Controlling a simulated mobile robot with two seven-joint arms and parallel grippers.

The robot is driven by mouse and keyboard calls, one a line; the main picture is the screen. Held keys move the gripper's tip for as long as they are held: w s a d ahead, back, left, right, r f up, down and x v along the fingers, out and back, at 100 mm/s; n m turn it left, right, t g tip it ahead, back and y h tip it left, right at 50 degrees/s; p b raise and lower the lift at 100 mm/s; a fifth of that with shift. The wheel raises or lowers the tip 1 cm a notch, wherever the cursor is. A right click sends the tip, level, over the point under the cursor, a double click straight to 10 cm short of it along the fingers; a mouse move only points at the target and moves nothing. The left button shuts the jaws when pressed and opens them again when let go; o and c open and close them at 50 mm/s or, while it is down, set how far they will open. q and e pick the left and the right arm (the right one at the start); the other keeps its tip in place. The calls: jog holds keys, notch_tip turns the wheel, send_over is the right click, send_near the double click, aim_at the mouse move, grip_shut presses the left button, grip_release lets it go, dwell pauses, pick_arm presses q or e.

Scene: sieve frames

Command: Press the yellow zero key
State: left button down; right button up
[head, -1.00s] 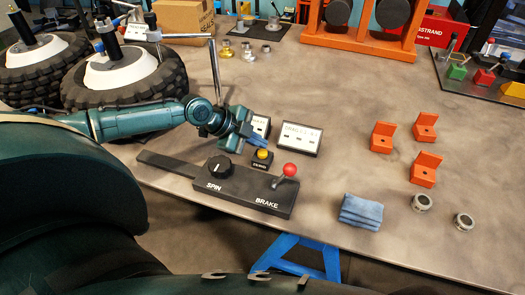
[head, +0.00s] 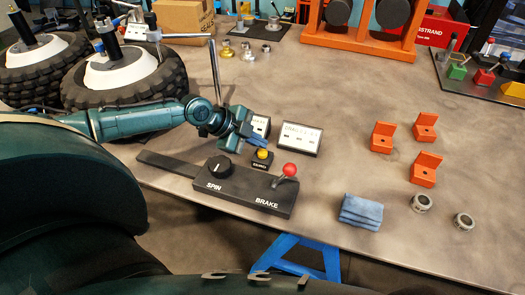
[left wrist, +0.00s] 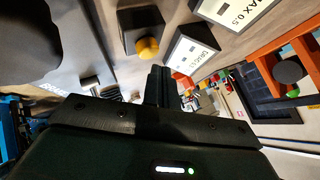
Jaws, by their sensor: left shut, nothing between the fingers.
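The yellow zero key (head: 263,153) is a round button on a small black box (head: 261,164) marked ZERO, behind the control panel. In the left wrist view the yellow key (left wrist: 147,49) shows left of and above the fingertips. My left gripper (head: 262,144) is shut and empty. Its fingertips look just behind and above the key in the head view; a gap shows between them and the key in the wrist view (left wrist: 162,72). My right gripper is in neither view.
A black panel (head: 225,190) with a SPIN knob (head: 217,169) and red-topped BRAKE lever (head: 289,171) lies in front. Two display boxes stand close behind, one (head: 300,139) to the right, the other (head: 261,124) partly hidden by my gripper. A folded blue cloth (head: 361,211) lies right.

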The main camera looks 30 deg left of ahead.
aim_at(262, 153)
pick_arm(q)
jog(key=shift+f+b, duration=0.3)
jog(key=shift+f, duration=0.15)
jog(key=shift+f+b, duration=0.35)
jog(key=shift+f, duration=0.1)
dwell(0.4)
jog(key=shift+s+f+b, duration=0.25)
jog(key=shift+f+b, duration=0.1)
jog(key=shift+f, duration=0.3)
dwell(0.6)
jog(key=shift+r, duration=0.1)
jog(key=shift+r+p, duration=0.6)
jog(key=shift+p, duration=0.1)
jog(key=shift+s+r, duration=0.1)
jog(key=shift+r, duration=0.35)
